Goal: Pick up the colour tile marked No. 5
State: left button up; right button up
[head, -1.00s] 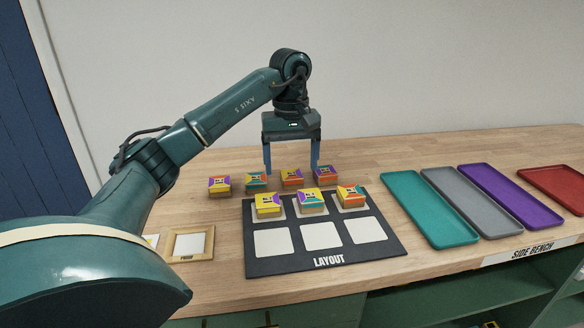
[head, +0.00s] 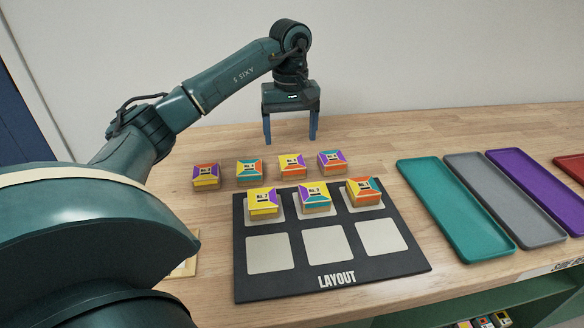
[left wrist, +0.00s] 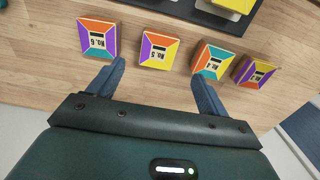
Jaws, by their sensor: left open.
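The No. 5 tile (head: 293,165) is a small block with an orange, yellow and purple top. It stands in the back row on the bench, third from the left in the head view. In the left wrist view the No. 5 tile (left wrist: 157,49) reads upside down, ahead of the gap between my fingers. My left gripper (head: 290,141) is open and empty, pointing down just behind that tile in the head view. Its fingers (left wrist: 158,72) show apart in the left wrist view, not around the tile. My right gripper is not in view.
The No. 6 tile (left wrist: 98,38) and another tile (left wrist: 212,59) flank it closely. A black layout board (head: 410,262) in front holds three tiles in its back row; its front squares are bare. Teal (head: 455,210), grey (head: 505,200) and purple (head: 540,190) trays lie to the right.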

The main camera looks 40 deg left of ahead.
aim_at(292, 162)
pick_arm(q)
notch_tip(292, 162, down, 8)
jog(key=shift+d+f, duration=0.1)
jog(key=shift+f, duration=0.15)
jog(key=shift+c, duration=0.4)
jog(key=c, duration=1)
